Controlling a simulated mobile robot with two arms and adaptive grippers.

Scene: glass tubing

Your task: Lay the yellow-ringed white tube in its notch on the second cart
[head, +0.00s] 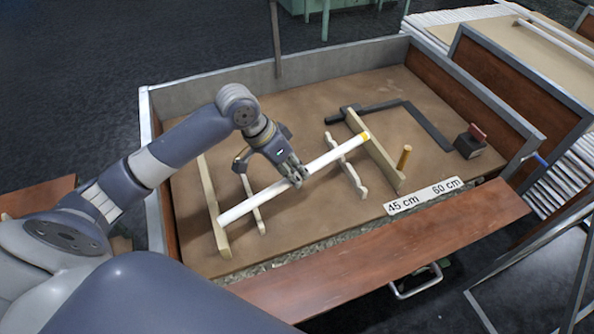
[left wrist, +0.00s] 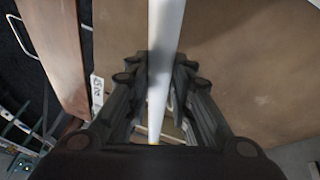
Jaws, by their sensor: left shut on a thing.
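The white tube (head: 330,158) has a yellow ring at its far right end. It lies slantwise across wooden boards and notched strips in the near cart (head: 190,92). My left gripper (head: 297,180) is shut around the tube's middle. I cannot tell whether the tube rests on the strips or is slightly raised. In the left wrist view the tube (left wrist: 165,30) runs lengthwise between the fingers of my left gripper (left wrist: 158,75). A second cart-like frame (head: 515,75) stands at the upper right. I cannot make out its notch. My right gripper is out of view.
A dark bent bar (head: 425,122), a dark block with a red piece (head: 470,142) and a wooden peg (head: 404,157) are on the near cart's right side. A length-label strip (head: 424,196) is at its front edge. White tubes (head: 550,190) are stacked at the right.

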